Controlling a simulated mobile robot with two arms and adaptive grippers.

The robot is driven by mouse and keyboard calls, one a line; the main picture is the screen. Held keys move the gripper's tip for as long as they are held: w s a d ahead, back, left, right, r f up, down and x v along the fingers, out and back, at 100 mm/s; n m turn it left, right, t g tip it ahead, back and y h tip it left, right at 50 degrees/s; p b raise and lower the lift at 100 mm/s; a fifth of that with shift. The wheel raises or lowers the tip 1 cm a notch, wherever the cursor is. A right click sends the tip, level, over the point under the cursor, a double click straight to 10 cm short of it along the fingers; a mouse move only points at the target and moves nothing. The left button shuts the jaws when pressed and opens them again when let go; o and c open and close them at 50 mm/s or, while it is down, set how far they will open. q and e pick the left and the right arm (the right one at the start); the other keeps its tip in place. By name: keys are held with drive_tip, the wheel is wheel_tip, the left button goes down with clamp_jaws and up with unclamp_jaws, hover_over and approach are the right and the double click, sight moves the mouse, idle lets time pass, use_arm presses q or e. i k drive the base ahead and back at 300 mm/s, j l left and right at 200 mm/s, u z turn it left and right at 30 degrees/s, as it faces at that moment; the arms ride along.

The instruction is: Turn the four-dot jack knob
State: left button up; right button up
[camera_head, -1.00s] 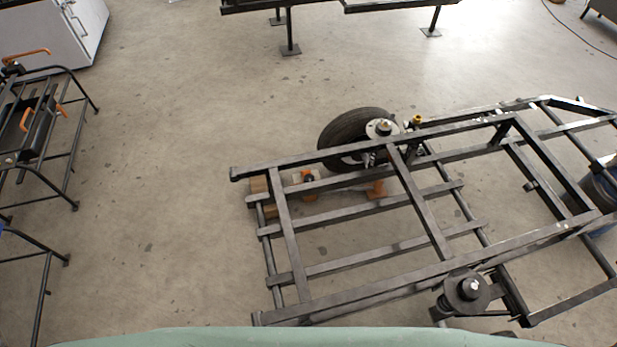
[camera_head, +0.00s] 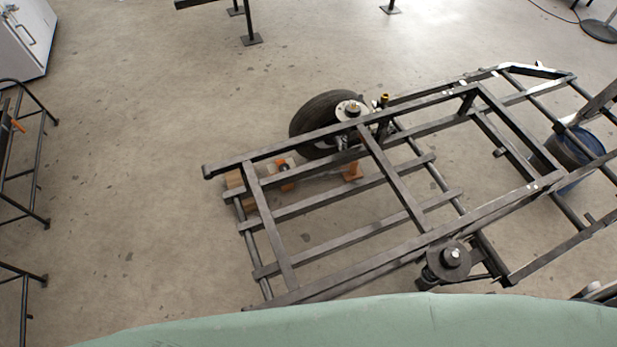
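A dark metal trailer frame (camera_head: 390,180) stands on the concrete floor, running from the middle to the right. A black tyre (camera_head: 326,112) with a hub sits at its far side. Orange parts, one upright (camera_head: 353,171) and one smaller (camera_head: 285,180), show under the frame beside wooden blocks (camera_head: 234,182). A yellow-topped part (camera_head: 385,101) stands next to the hub. A round hub (camera_head: 452,256) without a wheel is on the near side. I cannot make out a four-dot jack knob at this size. Neither gripper is in view.
A pale green surface (camera_head: 350,322) fills the bottom edge. Black racks (camera_head: 25,190) stand at the left, with a white cabinet (camera_head: 22,38) behind. A blue drum (camera_head: 570,150) stands at the right. The floor left of the frame is clear.

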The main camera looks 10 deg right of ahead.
sight(284, 167)
drive_tip(key=j+z, duration=0.15)
drive_tip(key=j, duration=0.65)
drive_tip(key=i+j+z, duration=0.15)
drive_tip(key=j, duration=0.45)
drive_tip(key=j+z, duration=0.15)
drive_tip(key=j, duration=0.5)
drive_tip(key=i+j+z, duration=0.1)
drive_tip(key=j, duration=0.25)
drive_tip(key=i+j+z, duration=0.1)
drive_tip(key=i+j, duration=0.15)
drive_tip(key=j, duration=0.15)
drive_tip(key=i+j+z, duration=0.1)
drive_tip(key=j, duration=0.25)
drive_tip(key=i+j+z, duration=0.1)
drive_tip(key=i+j, duration=0.15)
drive_tip(key=j, duration=0.15)
drive_tip(key=i+j, duration=0.15)
drive_tip(key=j, duration=0.25)
drive_tip(key=i+j+z, duration=0.15)
drive_tip(key=j, duration=0.25)
drive_tip(key=i+j+z, duration=0.15)
drive_tip(key=i+j, duration=0.2)
drive_tip(key=j, duration=0.15)
drive_tip(key=i+j+z, duration=0.15)
drive_tip(key=i+j, duration=0.2)
drive_tip(key=j, duration=0.15)
